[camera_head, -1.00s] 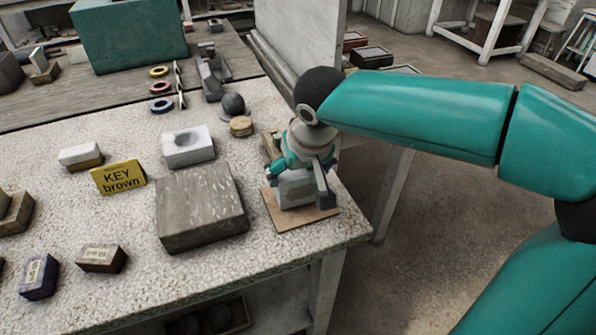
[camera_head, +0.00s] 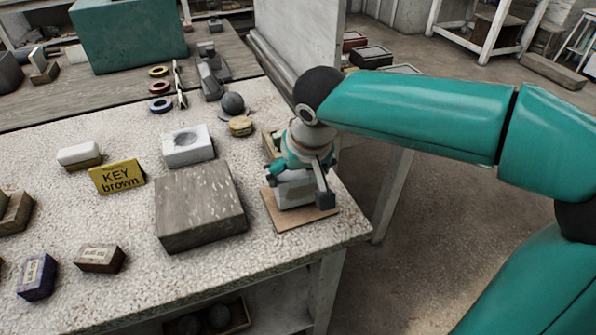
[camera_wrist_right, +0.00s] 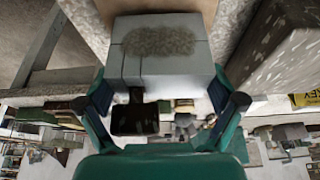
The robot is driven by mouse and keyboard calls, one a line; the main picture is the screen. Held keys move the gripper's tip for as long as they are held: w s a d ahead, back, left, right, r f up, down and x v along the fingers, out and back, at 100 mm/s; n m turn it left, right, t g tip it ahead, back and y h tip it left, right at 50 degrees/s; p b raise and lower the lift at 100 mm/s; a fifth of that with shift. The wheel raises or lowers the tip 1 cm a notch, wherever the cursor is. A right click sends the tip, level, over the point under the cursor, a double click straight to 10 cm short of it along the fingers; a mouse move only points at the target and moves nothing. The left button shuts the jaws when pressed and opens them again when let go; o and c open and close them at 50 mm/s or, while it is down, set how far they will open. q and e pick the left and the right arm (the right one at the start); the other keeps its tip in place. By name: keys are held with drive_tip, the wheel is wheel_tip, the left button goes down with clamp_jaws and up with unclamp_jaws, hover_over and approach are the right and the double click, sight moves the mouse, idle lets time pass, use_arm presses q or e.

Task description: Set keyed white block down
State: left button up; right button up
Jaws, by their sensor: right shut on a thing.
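The white block (camera_head: 296,190) is at the right end of the speckled table, on or just above a thin brown board (camera_head: 279,217); I cannot tell if it touches. My right gripper (camera_head: 298,182) is shut on it from above, and its fingers hide part of the block. In the right wrist view the block (camera_wrist_right: 168,48) sits between the two fingers of the right gripper (camera_wrist_right: 166,103), with a grey-brown patch on its face. A yellow sign reading "KEY brown" (camera_head: 118,177) stands left on the table. My left gripper is not in view.
A large speckled grey-brown block (camera_head: 200,205) stands close left of the board. A white block with a round hollow (camera_head: 188,146), a dark ball (camera_head: 233,104) and small labelled blocks (camera_head: 100,258) are also on the table. The table's right edge is close to the board.

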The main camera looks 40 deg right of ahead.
drive_tip(key=shift+f+b, duration=0.4)
drive_tip(key=shift+f, duration=0.05)
drive_tip(key=o, duration=1.2)
drive_tip(key=shift+c, duration=0.2)
drive_tip(key=shift+r+p, duration=1.65)
drive_tip(key=shift+r, duration=0.35)
